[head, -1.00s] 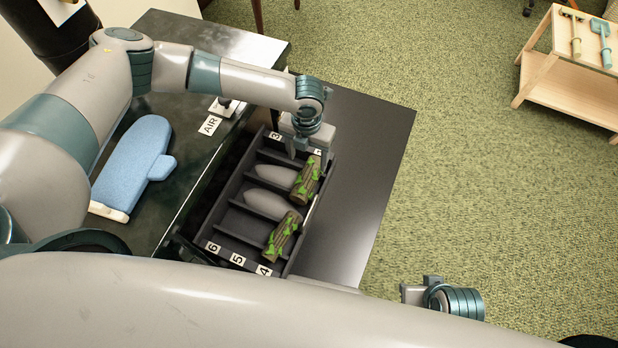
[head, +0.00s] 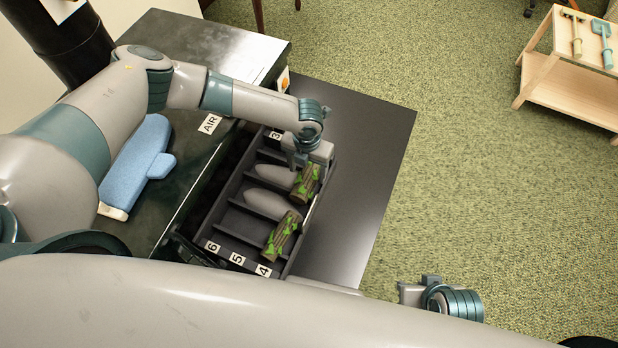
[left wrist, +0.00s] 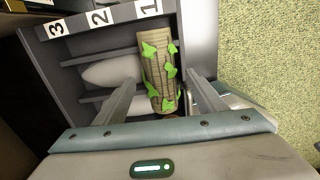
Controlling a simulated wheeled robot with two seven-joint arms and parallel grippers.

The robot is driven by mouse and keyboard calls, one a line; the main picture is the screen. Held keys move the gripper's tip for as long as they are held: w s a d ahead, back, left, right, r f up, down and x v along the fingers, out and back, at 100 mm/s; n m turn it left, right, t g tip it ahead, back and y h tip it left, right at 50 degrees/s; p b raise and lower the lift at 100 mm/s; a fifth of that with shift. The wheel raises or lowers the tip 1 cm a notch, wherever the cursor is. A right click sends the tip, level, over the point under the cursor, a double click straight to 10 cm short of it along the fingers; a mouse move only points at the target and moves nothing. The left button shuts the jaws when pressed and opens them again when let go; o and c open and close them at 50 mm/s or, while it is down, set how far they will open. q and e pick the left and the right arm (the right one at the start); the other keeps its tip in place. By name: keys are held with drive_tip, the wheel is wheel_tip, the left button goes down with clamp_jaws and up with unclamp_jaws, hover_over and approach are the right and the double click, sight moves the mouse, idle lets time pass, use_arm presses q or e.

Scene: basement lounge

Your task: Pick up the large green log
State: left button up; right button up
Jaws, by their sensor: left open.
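Two brown logs with green leaves lie in a dark compartmented tray (head: 225,224). The upper log (head: 305,184) lies near the tray's right side, and the lower log (head: 283,236) lies near the label 4. I cannot tell for sure which one is the large green log. My left gripper (head: 308,168) is open over the upper log, which in the left wrist view (left wrist: 158,72) lies between and beyond the two spread fingers (left wrist: 160,100). The fingers appear apart from it. My right gripper (head: 408,294) is at the lower right, over the floor; its jaws are unclear.
Grey rounded objects (head: 270,203) lie in the tray's slots beside the logs. A blue padded item (head: 135,165) lies on the dark surface at left. The dark table (head: 365,150) is bare right of the tray. A wooden shelf (head: 570,85) with tools stands far right.

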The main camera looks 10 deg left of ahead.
sight(308, 175)
use_arm(q)
wheel_tip(308, 175, down, 2)
drive_tip(key=shift+f, duration=0.85)
drive_tip(key=shift+c, duration=0.6)
drive_tip(key=c, duration=1.2)
drive_tip(key=shift+r, duration=0.1)
